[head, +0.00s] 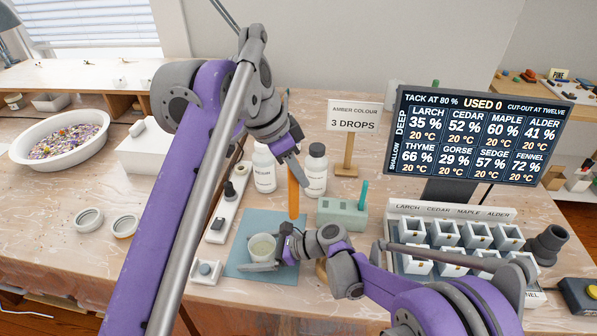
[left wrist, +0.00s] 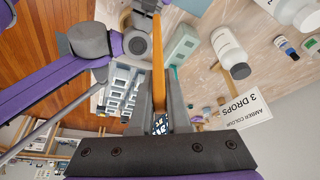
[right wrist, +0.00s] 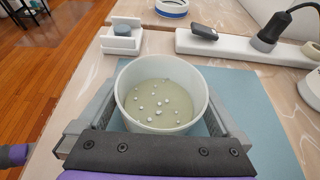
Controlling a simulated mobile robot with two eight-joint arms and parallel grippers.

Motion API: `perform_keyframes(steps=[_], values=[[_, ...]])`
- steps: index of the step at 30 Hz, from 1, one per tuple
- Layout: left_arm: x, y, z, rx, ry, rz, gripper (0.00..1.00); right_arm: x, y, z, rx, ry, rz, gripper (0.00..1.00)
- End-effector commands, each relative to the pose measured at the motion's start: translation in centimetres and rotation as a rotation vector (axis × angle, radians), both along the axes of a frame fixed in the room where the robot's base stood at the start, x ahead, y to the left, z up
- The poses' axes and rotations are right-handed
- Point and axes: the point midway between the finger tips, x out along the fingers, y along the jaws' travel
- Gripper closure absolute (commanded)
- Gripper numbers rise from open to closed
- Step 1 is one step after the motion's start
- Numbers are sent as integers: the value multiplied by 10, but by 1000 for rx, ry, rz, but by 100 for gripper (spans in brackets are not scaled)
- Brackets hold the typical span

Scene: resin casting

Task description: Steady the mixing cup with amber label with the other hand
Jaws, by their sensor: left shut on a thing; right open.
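The mixing cup (head: 262,248) is a pale translucent cup standing upright on a blue-grey mat (head: 240,268). In the right wrist view the cup (right wrist: 160,95) holds cloudy greenish liquid with several small white bubbles. I cannot make out an amber label on it. My right gripper (right wrist: 162,112) is open, with one finger on each side of the cup; it also shows in the head view (head: 268,255). My left gripper (head: 291,168) is shut on an orange stick (head: 293,197), which points down above the mat behind the cup. The stick (left wrist: 158,60) also shows in the left wrist view.
Two white bottles (head: 316,172) and a green block (head: 342,215) stand behind the mat. A white strip with a dark tool (head: 217,224) lies to its left. A rack of white moulds (head: 448,235) and a screen (head: 475,135) are at right. Two rings (head: 89,220) lie at left.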

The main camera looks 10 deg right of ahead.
Motion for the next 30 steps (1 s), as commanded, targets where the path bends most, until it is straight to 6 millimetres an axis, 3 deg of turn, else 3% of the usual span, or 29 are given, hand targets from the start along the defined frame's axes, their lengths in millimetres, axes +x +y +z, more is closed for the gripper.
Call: perform_keyframes(steps=[18, 26, 30], values=[[0, 0, 0, 0, 0, 0, 100, -21, -65, 28, 0, 0, -2, 0], [0, 0, 2, 0, -1, 0, 100, -23, -70, 33, 0, -1, 0, 0], [-2, 0, 17, 0, -5, 0, 100, -24, -70, 47, 0, -6, 0, 0]])
